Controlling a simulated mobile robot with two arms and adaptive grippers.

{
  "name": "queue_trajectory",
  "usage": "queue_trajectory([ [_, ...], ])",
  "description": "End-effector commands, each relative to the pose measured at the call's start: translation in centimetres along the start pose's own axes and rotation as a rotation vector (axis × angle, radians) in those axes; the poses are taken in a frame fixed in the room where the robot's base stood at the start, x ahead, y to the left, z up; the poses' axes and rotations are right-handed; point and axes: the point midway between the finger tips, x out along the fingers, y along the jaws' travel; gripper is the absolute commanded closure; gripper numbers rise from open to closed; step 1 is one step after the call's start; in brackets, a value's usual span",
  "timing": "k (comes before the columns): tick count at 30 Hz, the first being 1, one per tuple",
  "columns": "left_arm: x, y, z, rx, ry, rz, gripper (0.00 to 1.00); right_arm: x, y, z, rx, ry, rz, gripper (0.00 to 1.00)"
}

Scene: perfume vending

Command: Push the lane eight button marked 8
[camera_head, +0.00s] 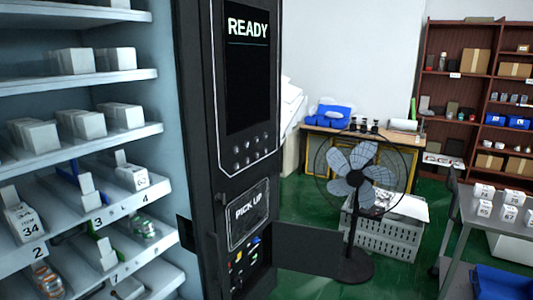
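The black vending machine front (200,120) stands in the middle of the head view. Its screen (248,85) reads READY. Below the screen is a keypad of small round buttons (250,150) in two rows. Their markings are too small to read, so I cannot tell which button is 8. A PICK UP panel (249,212) sits lower down. Neither of my grippers is in view.
Stocked shelves (75,81) with numbered lanes fill the left. A dark flat panel (310,250) juts right from the machine's lower part. A standing fan (355,178), white crates (385,243), a wooden desk (312,128) and a grey table (487,215) stand to the right.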

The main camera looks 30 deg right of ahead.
Motion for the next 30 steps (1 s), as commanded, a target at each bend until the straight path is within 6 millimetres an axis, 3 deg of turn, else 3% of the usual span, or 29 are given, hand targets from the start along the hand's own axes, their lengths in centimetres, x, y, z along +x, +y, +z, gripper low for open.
queue_trajectory([
  [9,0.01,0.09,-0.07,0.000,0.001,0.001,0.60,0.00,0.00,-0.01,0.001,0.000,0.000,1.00],
  [30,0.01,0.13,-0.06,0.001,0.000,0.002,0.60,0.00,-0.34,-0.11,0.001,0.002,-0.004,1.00],
])
